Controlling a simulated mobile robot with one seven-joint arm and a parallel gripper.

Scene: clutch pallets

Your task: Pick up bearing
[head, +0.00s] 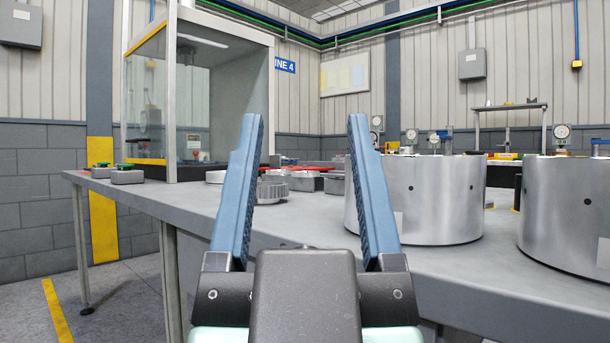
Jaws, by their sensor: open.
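My gripper (305,122) is open and empty, with its two blue fingers spread wide and pointing up in the picture. A small grey ribbed round part (272,191) lies on the grey workbench (200,205), seen just right of the left finger and farther off than the fingers. I cannot tell for sure whether it is the bearing. Other low round parts and red-topped pieces (310,172) lie behind it, partly hidden by the fingers.
A large metal cylinder (440,200) stands right of the gripper, partly behind the right finger. Another cylinder (570,205) stands at the right edge. A glass-fronted cabinet (200,100) stands at the back left. The bench's front left stretch is clear.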

